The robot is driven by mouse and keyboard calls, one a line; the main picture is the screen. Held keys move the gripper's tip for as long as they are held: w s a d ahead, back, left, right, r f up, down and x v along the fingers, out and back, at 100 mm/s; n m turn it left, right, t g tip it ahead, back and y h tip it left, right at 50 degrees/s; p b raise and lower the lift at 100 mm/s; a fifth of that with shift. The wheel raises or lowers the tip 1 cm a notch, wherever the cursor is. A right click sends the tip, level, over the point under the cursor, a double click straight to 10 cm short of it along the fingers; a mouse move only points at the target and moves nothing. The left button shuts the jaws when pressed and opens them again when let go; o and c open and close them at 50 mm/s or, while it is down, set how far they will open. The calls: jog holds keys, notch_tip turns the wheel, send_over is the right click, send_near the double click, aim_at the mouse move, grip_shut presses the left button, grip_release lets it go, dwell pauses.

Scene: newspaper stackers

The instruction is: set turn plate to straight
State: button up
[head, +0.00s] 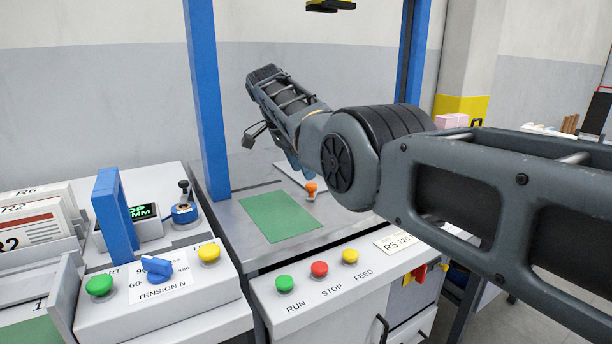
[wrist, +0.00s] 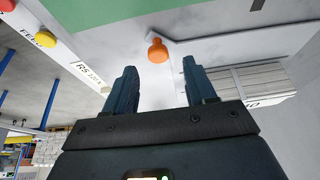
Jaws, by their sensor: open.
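An orange knob (head: 311,188) stands on a pale flat plate (head: 291,178), apparently the turn plate, on the grey metal table beside a green sheet. My forearm and elbow hide part of this plate in the head view, so its angle is hard to tell. In the wrist view the orange knob (wrist: 157,51) appears just beyond the gap between my fingers. My gripper (wrist: 160,68) is open and empty, its two dark blue fingers on either side of the knob's line. In the head view my gripper is mostly hidden behind my arm.
The green sheet (head: 280,215) lies left of the knob. A front panel has green, red and yellow buttons (head: 319,269). Blue posts (head: 206,100) rise at the back.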

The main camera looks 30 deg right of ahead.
jog(key=shift+v, duration=1.55)
